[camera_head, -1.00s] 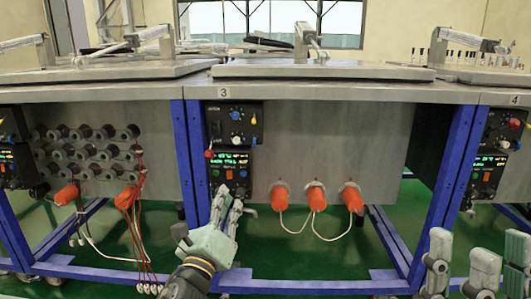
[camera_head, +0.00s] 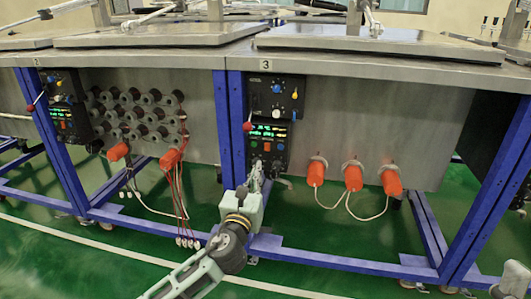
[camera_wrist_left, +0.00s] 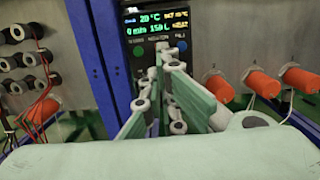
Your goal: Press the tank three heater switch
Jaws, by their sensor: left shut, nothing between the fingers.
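The tank three control panel (camera_head: 290,130) hangs at the left end of the tank marked 3. Its lower box has a lit green display (camera_head: 268,131) and a row of small buttons: a green one (camera_head: 254,144), an orange-red one (camera_head: 267,147) and a dark one. I cannot read which is the heater switch. My left gripper (camera_head: 258,170) is shut and empty, its tips just below that row. In the left wrist view, the fingertips (camera_wrist_left: 160,70) overlap the panel's lower part between the green button (camera_wrist_left: 138,51) and the blue button (camera_wrist_left: 182,46), hiding the middle. Contact cannot be told. My right gripper (camera_head: 512,276) is partly cut off.
Orange plugs (camera_head: 352,178) with white cables stick out right of the panel. A blue frame post (camera_head: 229,130) stands just left. A red-knobbed lever (camera_head: 248,126) juts from the panel's left side. Tank two's panel (camera_head: 68,105) is further left.

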